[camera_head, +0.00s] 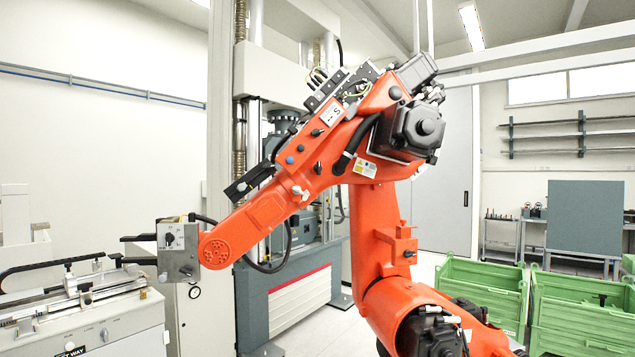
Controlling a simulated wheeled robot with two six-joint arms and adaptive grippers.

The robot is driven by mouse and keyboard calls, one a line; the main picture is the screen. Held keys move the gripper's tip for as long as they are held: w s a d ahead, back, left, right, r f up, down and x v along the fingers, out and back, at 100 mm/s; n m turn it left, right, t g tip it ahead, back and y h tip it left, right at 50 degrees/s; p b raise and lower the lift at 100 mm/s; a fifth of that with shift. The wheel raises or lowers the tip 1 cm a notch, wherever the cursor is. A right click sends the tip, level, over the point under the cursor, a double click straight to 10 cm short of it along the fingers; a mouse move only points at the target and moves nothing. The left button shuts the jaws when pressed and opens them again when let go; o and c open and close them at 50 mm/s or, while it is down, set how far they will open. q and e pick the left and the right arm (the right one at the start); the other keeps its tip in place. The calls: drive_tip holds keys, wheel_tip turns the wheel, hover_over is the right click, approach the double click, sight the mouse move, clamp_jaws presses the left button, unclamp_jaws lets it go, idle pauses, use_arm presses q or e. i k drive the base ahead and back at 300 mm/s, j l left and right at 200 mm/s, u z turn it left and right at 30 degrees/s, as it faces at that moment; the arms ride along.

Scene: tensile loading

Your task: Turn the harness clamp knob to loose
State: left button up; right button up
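A large orange industrial arm (375,225) fills the middle of the view. Its forearm slopes down to the left and ends in a grey metal box (178,262) with a dark knob or switch (172,240) on its face. Small knobs sit on the forearm's side: a black one (318,168), a blue-grey one (290,160) and a white one (300,193). A black hose (352,150) runs along the upper forearm near them. I cannot tell which knob is the harness clamp knob, nor its setting. Neither of my grippers is in view.
A tall grey testing machine (300,306) stands behind the arm. A bench with a long fixture (80,325) is at the lower left. Green crates (483,292) stand at the lower right, with a grey panel (585,222) behind. Some bare floor shows between machine and crates.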

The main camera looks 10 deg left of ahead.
sight(269, 167)
drive_tip(key=i+l+u, duration=1.2)
drive_tip(key=u, duration=0.15)
drive_tip(key=i+l+u, duration=0.15)
drive_tip(key=l+u, duration=0.25)
drive_tip(key=i+l+u, duration=0.1)
drive_tip(key=l+u, duration=0.75)
drive_tip(key=l, duration=0.15)
drive_tip(key=l+u, duration=0.5)
drive_tip(key=l, duration=0.3)
